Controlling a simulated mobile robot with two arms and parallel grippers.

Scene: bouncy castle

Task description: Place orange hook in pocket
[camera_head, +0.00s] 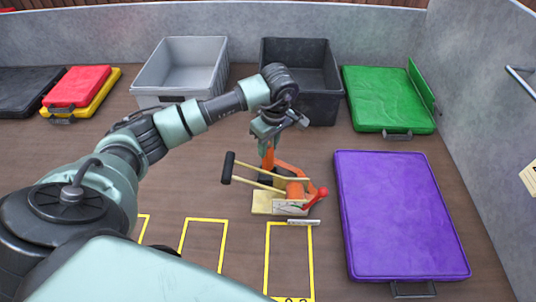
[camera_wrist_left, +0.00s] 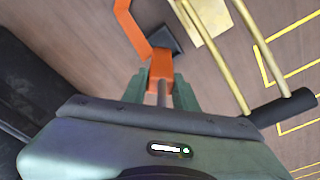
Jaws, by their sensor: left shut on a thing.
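My left gripper (camera_head: 268,134) reaches in from the left and points down. It is shut on the upper end of the orange hook (camera_head: 267,157). In the left wrist view, the orange hook (camera_wrist_left: 126,18) has a bent arm, and its near end sits between the fingertips (camera_wrist_left: 160,78). The hook is right above or against a tool stand with a pale yellow base (camera_head: 264,202), two pale bars with a black handle (camera_head: 228,168), and a red knob (camera_head: 321,197). I cannot tell which part is the pocket, or whether the hook touches the stand. My right gripper is not in view.
A grey crate (camera_head: 180,70) and a black crate (camera_head: 318,100) stand behind. A purple mat (camera_head: 400,215) lies to the right, a green mat (camera_head: 385,100) behind it. Red (camera_head: 78,86) and yellow mats lie far left. Yellow outlines (camera_head: 267,262) mark the floor in front.

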